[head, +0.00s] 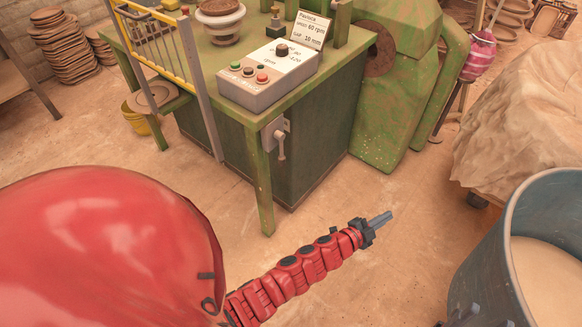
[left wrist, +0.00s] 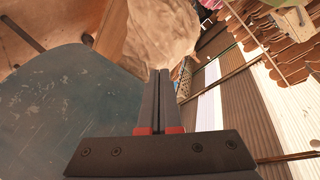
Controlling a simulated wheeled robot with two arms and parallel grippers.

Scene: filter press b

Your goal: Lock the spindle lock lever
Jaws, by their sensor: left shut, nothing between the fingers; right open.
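The spindle lock lever (head: 281,147) is a small grey handle on a grey plate at the near corner of the green machine table. It hangs downward from its pivot. My left gripper (head: 388,217) is at the end of the red arm, to the right of and nearer than the lever, well apart from it. Its fingers are shut and empty, and they also show shut in the left wrist view (left wrist: 160,78). My right gripper (head: 459,318) shows only as a small dark part at the bottom edge; it is open. The lever does not show in the left wrist view.
A control box (head: 268,76) with knobs and a sign stands on the green table (head: 213,107). A yellow guard gate (head: 160,45) is at its left. A large blue-grey tub (head: 485,270) and a clay heap (head: 525,120) stand right. The floor before the table is clear.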

